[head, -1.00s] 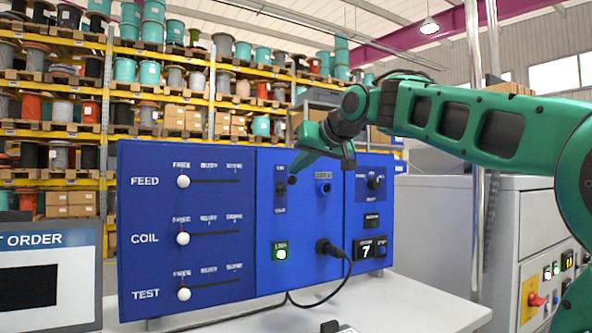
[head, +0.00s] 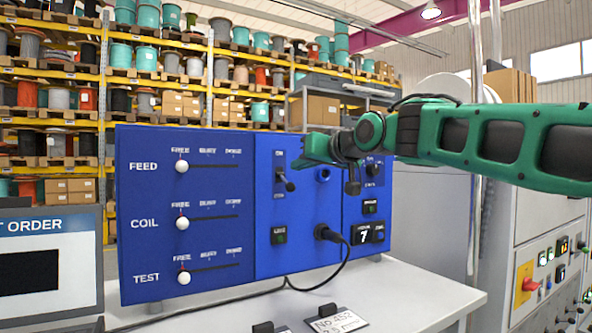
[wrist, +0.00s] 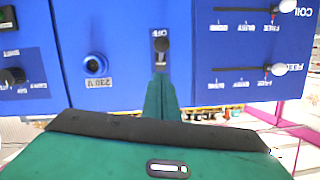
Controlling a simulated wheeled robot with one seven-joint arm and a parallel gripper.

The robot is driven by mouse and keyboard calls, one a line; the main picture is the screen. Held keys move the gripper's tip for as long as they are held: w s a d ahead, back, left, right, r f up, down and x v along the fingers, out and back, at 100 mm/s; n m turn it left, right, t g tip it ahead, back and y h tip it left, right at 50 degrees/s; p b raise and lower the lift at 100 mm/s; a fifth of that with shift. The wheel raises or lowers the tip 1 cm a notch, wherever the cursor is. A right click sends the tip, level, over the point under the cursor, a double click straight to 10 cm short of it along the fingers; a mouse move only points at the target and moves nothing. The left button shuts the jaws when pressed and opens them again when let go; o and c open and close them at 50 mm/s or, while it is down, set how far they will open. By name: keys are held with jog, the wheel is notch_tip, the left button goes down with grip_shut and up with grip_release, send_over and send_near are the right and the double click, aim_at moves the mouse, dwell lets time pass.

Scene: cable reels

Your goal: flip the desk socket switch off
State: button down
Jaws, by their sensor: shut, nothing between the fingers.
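The toggle switch (head: 288,185) is on the blue panel (head: 215,270), between an upper ON and a lower OFF label. Its dark lever tilts down toward OFF. In the wrist view, which is upside down, the lever (wrist: 161,45) points toward the OFF label. The small lamp (head: 279,236) below it is dark. A round blue socket (head: 324,174) is right of the switch. My gripper (head: 297,163) is shut and empty, just above and in front of the lever. In the wrist view its green fingers (wrist: 160,80) end close to the switch; I cannot tell whether they touch.
A black plug (head: 323,232) with a hanging cable sits in the panel's lower part. Three sliders, such as the FEED slider (head: 182,166), are at the left. Tags (head: 338,321) lie on the pale desk (head: 420,290). A grey cabinet with a red knob (head: 526,284) stands right.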

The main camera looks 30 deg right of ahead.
jog(key=s+d+f, duration=0.1)
jog(key=s, duration=1)
jog(key=shift+s+f, duration=0.1)
dwell(0.5)
